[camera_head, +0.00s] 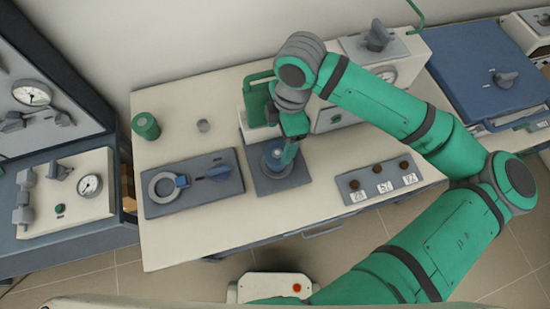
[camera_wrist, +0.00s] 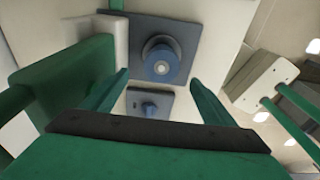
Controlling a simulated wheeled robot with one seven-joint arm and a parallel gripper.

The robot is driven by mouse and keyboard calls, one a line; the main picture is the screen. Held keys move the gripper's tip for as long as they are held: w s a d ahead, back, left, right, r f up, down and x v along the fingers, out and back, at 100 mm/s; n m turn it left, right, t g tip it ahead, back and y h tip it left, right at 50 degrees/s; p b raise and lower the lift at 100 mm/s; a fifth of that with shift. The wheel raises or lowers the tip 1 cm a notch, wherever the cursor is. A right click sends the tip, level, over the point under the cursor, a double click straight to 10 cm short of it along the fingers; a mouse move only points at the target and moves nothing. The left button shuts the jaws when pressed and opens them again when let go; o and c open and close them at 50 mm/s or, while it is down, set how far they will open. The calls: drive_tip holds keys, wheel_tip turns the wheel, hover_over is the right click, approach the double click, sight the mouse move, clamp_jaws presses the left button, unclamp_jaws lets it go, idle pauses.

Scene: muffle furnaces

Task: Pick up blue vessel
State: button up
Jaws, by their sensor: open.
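The blue vessel (camera_head: 274,158) is a small round blue piece standing on a square grey plate (camera_head: 262,184) near the middle of the table. In the wrist view the vessel (camera_wrist: 161,62) shows from above, with a pale round centre, on its grey plate (camera_wrist: 190,28). My gripper (camera_head: 290,150) is at the vessel and hides part of it in the head view. In the wrist view my gripper (camera_wrist: 160,76) is open, with one green finger on each side below the vessel. Nothing is held. I cannot tell whether the fingers touch it.
A green-handled device (camera_head: 258,104) stands close behind the vessel. A grey panel with a ring and blue knob (camera_head: 218,172) lies left. A button panel (camera_head: 380,182) lies right.

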sight(278, 153)
drive_tip(key=f, duration=1)
drive_tip(key=shift+s+a+f, duration=0.2)
drive_tip(key=shift+s+a, duration=0.05)
drive_tip(key=shift+a, duration=0.05)
drive_tip(key=c, duration=1.5)
